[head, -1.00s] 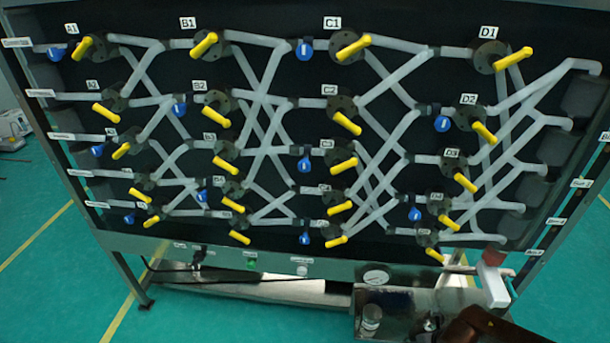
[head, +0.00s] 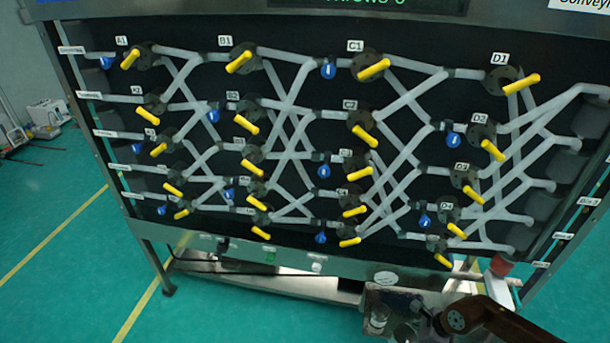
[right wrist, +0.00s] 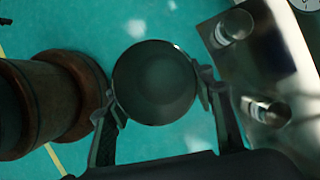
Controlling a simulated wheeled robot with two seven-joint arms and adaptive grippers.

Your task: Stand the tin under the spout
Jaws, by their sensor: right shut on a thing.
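My right gripper (right wrist: 158,98) is shut on a round, dark grey tin (right wrist: 155,82), seen end-on between its two fingers in the right wrist view. Teal floor shows around the tin, so it is held clear of the steel tray beside it. I cannot tell which part is the spout. My left gripper is in neither current view.
A steel tray (right wrist: 205,30) stands right of the tin, with two small jars (right wrist: 235,27) (right wrist: 268,110) on it. A black panel (head: 300,150) of pale pipes and yellow handles fills the head view. A red-capped part (head: 501,265) is at its lower right.

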